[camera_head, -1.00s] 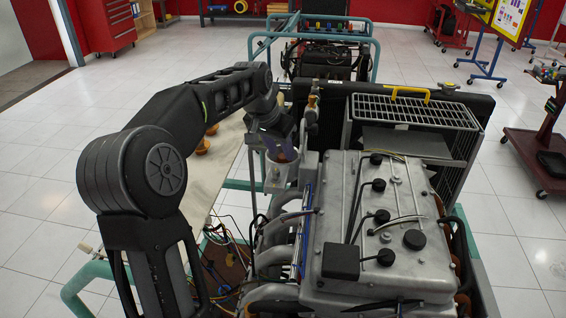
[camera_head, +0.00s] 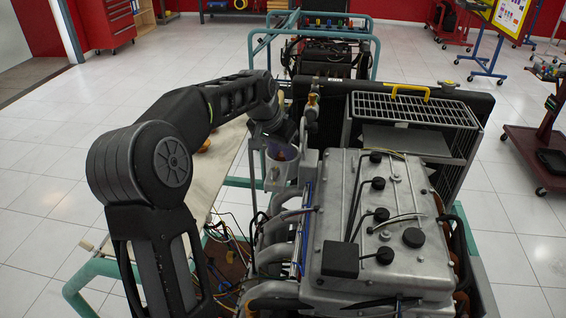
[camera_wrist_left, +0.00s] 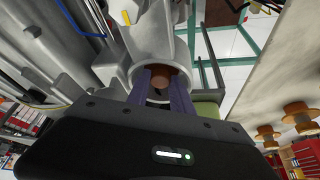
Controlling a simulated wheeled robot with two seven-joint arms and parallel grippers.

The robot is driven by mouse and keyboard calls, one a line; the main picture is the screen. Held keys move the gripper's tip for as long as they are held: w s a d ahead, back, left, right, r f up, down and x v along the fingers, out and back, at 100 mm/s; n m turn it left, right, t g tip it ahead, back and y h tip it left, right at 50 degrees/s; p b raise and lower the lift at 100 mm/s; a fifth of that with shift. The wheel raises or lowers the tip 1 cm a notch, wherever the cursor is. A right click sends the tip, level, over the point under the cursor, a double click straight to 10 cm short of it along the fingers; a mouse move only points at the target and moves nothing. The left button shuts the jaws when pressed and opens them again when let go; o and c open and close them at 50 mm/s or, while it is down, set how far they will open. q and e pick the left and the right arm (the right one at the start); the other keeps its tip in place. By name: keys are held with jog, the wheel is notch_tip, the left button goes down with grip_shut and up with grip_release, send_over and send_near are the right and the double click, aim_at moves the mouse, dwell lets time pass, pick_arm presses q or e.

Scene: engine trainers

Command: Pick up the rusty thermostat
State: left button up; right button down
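The rusty thermostat (camera_wrist_left: 160,77) shows as a reddish-brown round piece inside the open mouth of a grey cylindrical housing (camera_wrist_left: 138,52) in the left wrist view. The housing also shows in the head view (camera_head: 274,181), at the front left of the engine. My left gripper (camera_wrist_left: 163,83) points into this mouth. Its two purple fingers are apart, one on each side of the thermostat. Whether they touch it is not clear. The lower part of the thermostat is hidden. My right gripper is not in view.
The grey engine block (camera_head: 375,225) with black caps stands right of the housing. A radiator with a wire guard (camera_head: 415,110) is behind it. Cables and hoses (camera_head: 228,235) lie at lower left. A light tabletop (camera_head: 217,165) with orange-brown spool-like parts is left of the housing.

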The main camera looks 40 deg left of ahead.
aim_at(282, 155)
pick_arm(q)
grip_shut()
jog(key=shift+r, duration=0.1)
jog(key=shift+r, duration=0.8)
notch_tip(282, 155, up, 16)
jog(key=p, duration=0.1)
jog(key=shift+r+p, duration=0.15)
jog(key=shift+p, duration=0.2)
